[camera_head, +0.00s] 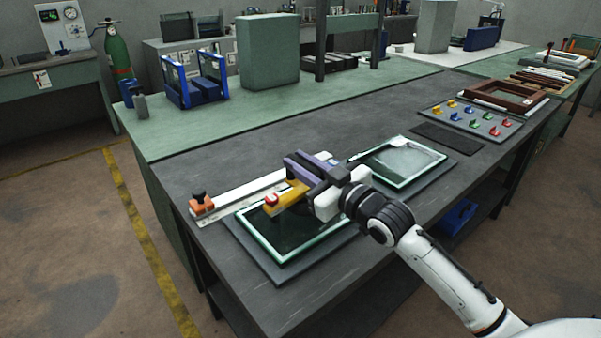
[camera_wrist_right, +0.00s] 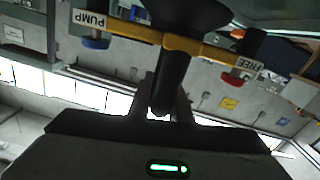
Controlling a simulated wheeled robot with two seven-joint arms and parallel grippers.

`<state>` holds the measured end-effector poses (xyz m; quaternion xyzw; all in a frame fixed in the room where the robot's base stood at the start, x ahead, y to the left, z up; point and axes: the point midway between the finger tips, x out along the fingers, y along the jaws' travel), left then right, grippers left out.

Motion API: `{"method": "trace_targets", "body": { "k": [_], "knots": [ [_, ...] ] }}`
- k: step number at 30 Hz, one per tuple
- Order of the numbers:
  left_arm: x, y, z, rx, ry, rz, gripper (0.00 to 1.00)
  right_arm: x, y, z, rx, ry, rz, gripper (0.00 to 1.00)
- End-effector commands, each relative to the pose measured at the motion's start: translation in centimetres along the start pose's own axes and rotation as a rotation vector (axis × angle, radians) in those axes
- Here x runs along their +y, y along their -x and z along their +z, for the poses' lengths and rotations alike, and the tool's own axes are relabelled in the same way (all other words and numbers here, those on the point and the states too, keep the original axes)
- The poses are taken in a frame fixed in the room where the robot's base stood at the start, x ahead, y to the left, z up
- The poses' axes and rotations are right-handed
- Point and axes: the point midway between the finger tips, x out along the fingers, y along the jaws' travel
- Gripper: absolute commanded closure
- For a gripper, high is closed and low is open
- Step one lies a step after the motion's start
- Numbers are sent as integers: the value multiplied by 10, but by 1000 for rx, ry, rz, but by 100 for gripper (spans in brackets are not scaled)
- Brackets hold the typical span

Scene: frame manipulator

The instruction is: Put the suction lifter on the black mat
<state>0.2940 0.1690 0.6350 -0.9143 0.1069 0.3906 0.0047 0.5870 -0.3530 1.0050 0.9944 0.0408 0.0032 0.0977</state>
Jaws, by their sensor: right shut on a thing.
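The suction lifter (camera_head: 284,199) is a yellow bar with a red knob, above the near glass pane at the left of the bench. My right gripper (camera_head: 308,172) is shut on it. In the right wrist view the lifter (camera_wrist_right: 200,48) shows PUMP and FREE labels, with its black handle between the fingers. I cannot tell whether it touches the glass. The black mat (camera_head: 447,138) lies flat and bare at the right of the bench, in front of the tray of coloured pieces. The gripper is well to its left. My left gripper is not in view.
Two green-edged glass panes lie on dark pads, the near one (camera_head: 287,243) and the far one (camera_head: 399,163). A long metal rule with an orange block (camera_head: 201,203) lies behind the near pane. The tray of coloured pieces (camera_head: 490,131) and brown frames (camera_head: 506,95) are farther right.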

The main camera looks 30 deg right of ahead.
Motion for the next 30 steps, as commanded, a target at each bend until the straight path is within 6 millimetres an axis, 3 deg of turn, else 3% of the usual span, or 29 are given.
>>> {"method": "trace_targets", "body": {
  "k": [5, 11, 12, 15, 28, 30],
  "knots": [
    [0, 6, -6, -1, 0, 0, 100, -3, 0, 15, 3, 2, 1, 100],
    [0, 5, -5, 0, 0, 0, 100, -4, 0, 18, 0, 4, 0, 100],
    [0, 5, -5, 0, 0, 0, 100, -4, 0, 21, -7, 2, -1, 76],
    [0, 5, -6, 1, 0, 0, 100, -4, 0, 20, -5, 2, -1, 63],
    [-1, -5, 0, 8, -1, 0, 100, -5, 0, 26, 2, 1, 0, 63],
    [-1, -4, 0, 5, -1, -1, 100, -5, 10, 24, -1, 1, -1, 63]
  ]
}}
